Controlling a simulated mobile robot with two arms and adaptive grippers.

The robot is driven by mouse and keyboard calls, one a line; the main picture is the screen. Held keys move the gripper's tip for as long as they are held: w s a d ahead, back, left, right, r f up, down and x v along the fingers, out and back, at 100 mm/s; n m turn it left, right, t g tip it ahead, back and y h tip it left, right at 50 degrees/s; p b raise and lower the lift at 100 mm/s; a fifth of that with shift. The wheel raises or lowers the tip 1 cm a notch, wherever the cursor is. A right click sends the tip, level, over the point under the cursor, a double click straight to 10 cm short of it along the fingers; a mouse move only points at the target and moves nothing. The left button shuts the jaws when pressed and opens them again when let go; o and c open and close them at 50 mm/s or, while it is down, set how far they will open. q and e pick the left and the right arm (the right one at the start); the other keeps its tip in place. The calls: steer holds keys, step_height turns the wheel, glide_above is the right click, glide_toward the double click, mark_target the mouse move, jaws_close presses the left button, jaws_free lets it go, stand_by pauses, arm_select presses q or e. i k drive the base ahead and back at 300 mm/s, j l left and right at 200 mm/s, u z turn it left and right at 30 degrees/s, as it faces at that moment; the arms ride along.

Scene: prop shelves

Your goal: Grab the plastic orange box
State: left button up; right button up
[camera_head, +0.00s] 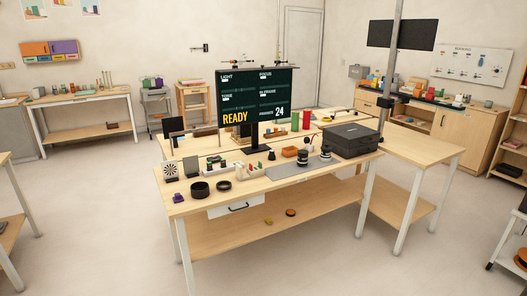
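Neither of my grippers shows in the head view.
A black case (350,140) stands at the bench's right end. A large monitor (255,97) reading READY rises behind the bench top. Black round containers (200,189) are near its front left edge. Open floor (110,225) lies left and in front.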

mark_target(290, 152)
steer(key=i+l, duration=0.15)
steer(key=i, duration=0.45)
steer(key=i+l+z, duration=0.1)
steer(key=i, duration=0.5)
steer(key=l, duration=0.1)
